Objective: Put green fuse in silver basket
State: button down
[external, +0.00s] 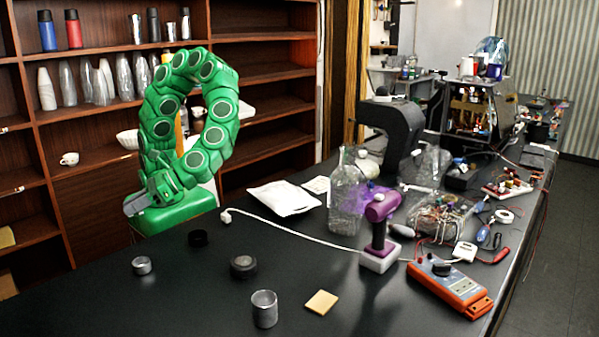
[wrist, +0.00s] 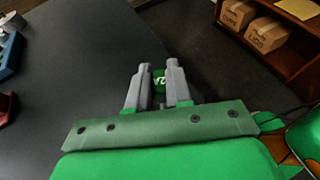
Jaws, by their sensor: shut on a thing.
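My gripper (wrist: 157,68) is shut on the green fuse (wrist: 159,82), a small green block with a white mark between the two grey fingers. In the external view my gripper (external: 136,204) is at the left, near the table's far left edge; the fuse cannot be made out there. A taller open silver cylinder (external: 264,309) stands at the table's front, and a short silver round container (external: 141,266) stands at the left, nearer my gripper. I cannot tell for sure which is the silver basket. Both are apart from my gripper.
A dark round piece (external: 243,267), a black ring (external: 198,238) and a yellow square (external: 321,302) lie on the black table. The front left tabletop is clear.

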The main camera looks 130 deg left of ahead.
jog(key=w+d+f, duration=0.1)
jog(key=w+f, duration=0.1)
jog(key=w+d+f, duration=0.1)
jog(key=w+f, duration=0.1)
jog(key=w+d+f, duration=0.1)
jog(key=w+f, duration=0.1)
jog(key=f, duration=0.1)
jog(key=shift+d, duration=0.35)
jog(key=shift+s+f, duration=0.1)
jog(key=shift+f, duration=1.3)
jog(key=shift+f, duration=0.15)
jog(key=c, duration=1)
grip_release()
jog(key=shift+c, duration=0.2)
jog(key=shift+a+r, duration=0.15)
jog(key=shift+r, duration=0.05)
jog(key=v, duration=1.1)
jog(key=shift+w+a+r, duration=0.15)
jog(key=shift+w+a, duration=0.1)
